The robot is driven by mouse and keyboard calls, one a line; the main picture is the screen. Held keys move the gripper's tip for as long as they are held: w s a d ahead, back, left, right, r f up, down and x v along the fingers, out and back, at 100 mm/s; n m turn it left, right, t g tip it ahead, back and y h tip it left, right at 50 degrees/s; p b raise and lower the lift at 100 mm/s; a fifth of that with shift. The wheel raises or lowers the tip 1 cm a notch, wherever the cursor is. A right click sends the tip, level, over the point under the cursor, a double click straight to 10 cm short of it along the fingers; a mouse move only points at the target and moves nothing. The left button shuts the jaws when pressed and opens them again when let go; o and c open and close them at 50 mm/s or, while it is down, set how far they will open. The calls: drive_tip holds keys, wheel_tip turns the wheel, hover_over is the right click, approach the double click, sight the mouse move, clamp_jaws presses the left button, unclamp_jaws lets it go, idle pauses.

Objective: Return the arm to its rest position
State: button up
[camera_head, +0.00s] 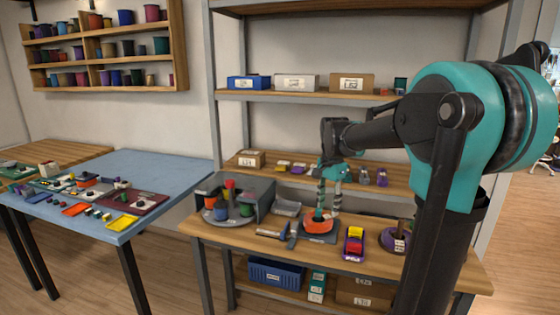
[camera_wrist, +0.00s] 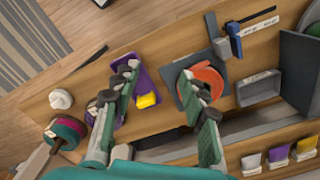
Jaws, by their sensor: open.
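My gripper (camera_head: 329,207) is at the end of my arm, pointing down above the wooden workbench (camera_head: 375,262). An orange round piece (camera_head: 318,226) sits on a dark square plate, close to the fingertips in the head view. In the wrist view the orange piece (camera_wrist: 210,76) lies by the right finger, which hides part of it. I cannot tell whether finger and piece touch. My arm reaches out from the right of the head view.
A purple tray (camera_head: 354,244) with red and yellow pieces and a purple spool (camera_head: 394,237) lie right of the plate. Shelves (camera_head: 300,97) rise behind. A blue table (camera_head: 160,166) stands further left.

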drive_tip(key=s+d+f+n+t, duration=0.1)
drive_tip(key=s+f+n+t, duration=0.1)
drive_tip(key=s+f+n, duration=0.3)
drive_tip(key=s+d+f+n+t, duration=0.2)
drive_tip(key=s+f+n, duration=0.4)
drive_tip(key=s+f, duration=0.7)
drive_tip(key=shift+s+d, duration=0.25)
drive_tip(key=shift+s, duration=0.95)
